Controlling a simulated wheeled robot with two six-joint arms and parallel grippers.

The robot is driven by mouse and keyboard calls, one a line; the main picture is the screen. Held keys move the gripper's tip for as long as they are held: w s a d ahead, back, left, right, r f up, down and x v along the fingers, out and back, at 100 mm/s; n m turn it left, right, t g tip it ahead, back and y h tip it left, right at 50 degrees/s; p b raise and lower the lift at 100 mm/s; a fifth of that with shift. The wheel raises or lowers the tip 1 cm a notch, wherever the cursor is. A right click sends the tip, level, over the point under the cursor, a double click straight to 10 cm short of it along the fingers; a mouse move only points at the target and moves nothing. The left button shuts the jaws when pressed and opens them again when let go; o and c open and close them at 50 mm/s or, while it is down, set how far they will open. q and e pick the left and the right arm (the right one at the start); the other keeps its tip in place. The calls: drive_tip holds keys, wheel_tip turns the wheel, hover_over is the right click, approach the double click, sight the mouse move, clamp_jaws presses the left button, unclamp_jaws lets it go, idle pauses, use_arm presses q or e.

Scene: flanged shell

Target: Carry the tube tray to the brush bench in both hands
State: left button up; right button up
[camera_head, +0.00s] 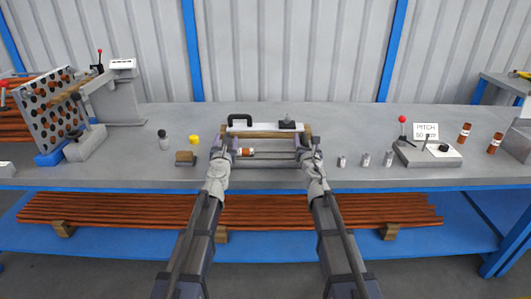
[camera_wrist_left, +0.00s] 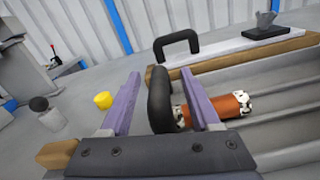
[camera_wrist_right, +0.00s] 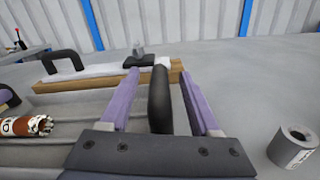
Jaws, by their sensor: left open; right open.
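The tube tray (camera_head: 272,157) lies on the grey bench in the head view, with grey grooves and a wooden back edge. A short copper tube (camera_wrist_left: 215,108) with patterned ends lies in it near the left end. My left gripper (camera_wrist_left: 160,73) is open, its purple fingers on either side of the tray's black left handle (camera_wrist_left: 159,100). My right gripper (camera_wrist_right: 158,72) is open, its fingers either side of the black right handle (camera_wrist_right: 160,98). Contact with the handles cannot be told. I cannot identify the brush bench for certain.
Behind the tray is a white strip with a black handle (camera_head: 240,119). A yellow cap (camera_head: 195,139) and wood block (camera_head: 185,158) stand left; metal cylinders (camera_head: 365,159) and a lever box (camera_head: 428,153) stand right. A perforated rack (camera_head: 50,105) is far left, another bench (camera_head: 505,83) far right.

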use_arm(q)
drive_tip(key=shift+w, duration=0.1)
use_arm(e)
drive_tip(key=shift+w, duration=0.1)
use_arm(q)
clamp_jaws()
use_arm(e)
clamp_jaws()
idle(1.1)
